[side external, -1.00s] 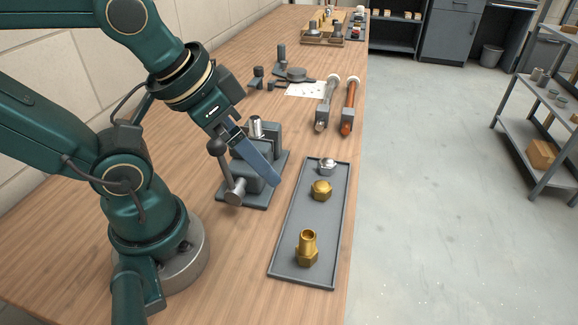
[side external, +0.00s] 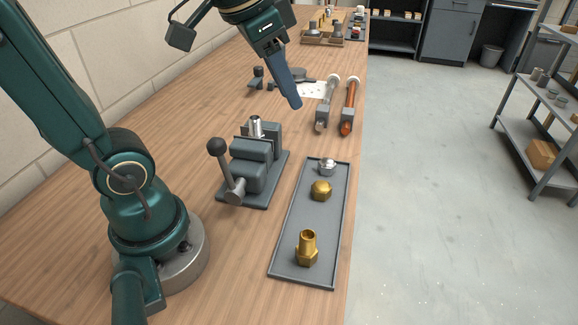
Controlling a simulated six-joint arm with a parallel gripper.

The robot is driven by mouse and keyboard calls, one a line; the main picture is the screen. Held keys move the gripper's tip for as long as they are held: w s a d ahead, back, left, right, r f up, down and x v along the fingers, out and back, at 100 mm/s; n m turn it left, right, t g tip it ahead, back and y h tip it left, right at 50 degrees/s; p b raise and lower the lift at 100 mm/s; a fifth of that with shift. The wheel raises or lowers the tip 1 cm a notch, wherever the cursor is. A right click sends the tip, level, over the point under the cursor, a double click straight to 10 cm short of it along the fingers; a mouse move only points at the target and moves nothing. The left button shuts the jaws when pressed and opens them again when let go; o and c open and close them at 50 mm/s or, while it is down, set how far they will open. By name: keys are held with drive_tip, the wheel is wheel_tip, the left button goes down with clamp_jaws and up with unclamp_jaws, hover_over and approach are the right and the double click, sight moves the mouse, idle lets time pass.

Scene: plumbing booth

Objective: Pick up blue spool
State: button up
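I cannot make out a blue spool in this view. My gripper (side external: 295,104) hangs above the table, pointing down and to the right, near the grey tube and the copper tube. Its long blue fingers overlap from this angle, so only one shows clearly, and I cannot see whether they are apart. No object is visible at the fingertips. The gripper and wrist cover part of the table behind them, including part of the dark fittings there.
A grey vise (side external: 250,172) with a metal cylinder stands mid-table. A tray (side external: 283,255) holds a silver nut (side external: 327,167), a brass nut (side external: 321,190) and a brass fitting (side external: 307,250). A grey tube (side external: 328,100) and a copper tube (side external: 349,106) lie beyond, near the right edge.

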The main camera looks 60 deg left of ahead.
drive_tip(key=w+a+g, duration=0.2)
drive_tip(key=w+a, duration=0.4)
drive_tip(key=a+f+n+g, duration=0.1)
drive_tip(key=a+f, duration=0.4)
drive_tip(key=w+a+f+n+g, duration=0.1)
drive_tip(key=a+f, duration=0.4)
drive_tip(key=w+a+f+n+g, duration=0.1)
drive_tip(key=a+f, duration=0.4)
drive_tip(key=shift+w+a+n+h, duration=0.1)
drive_tip(key=shift+n+h, duration=0.2)
wheel_tip(320, 180, down, 7)
drive_tip(key=shift+r, duration=0.1)
clamp_jaws()
